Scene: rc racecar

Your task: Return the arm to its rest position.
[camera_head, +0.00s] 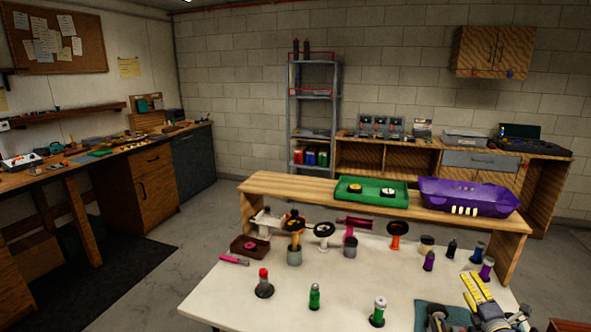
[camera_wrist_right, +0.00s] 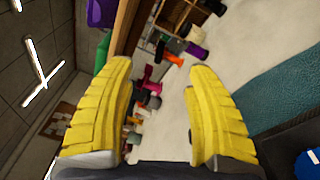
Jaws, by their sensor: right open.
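My right gripper (camera_head: 475,285) is at the right front of the white table (camera_head: 235,294) in the head view, its yellow fingers pointing away toward the bench. In the right wrist view my right gripper (camera_wrist_right: 159,72) has its two yellow fingers wide apart with nothing held between them. Table objects show beyond the gap between the fingers. My left gripper is in neither view.
Several bottles stand on the table, among them a green one (camera_head: 314,296) and a purple one (camera_head: 486,268). A raised wooden shelf (camera_head: 290,186) behind bears a green tray (camera_head: 398,203) and a purple bin (camera_head: 425,193). The table's left front is clear.

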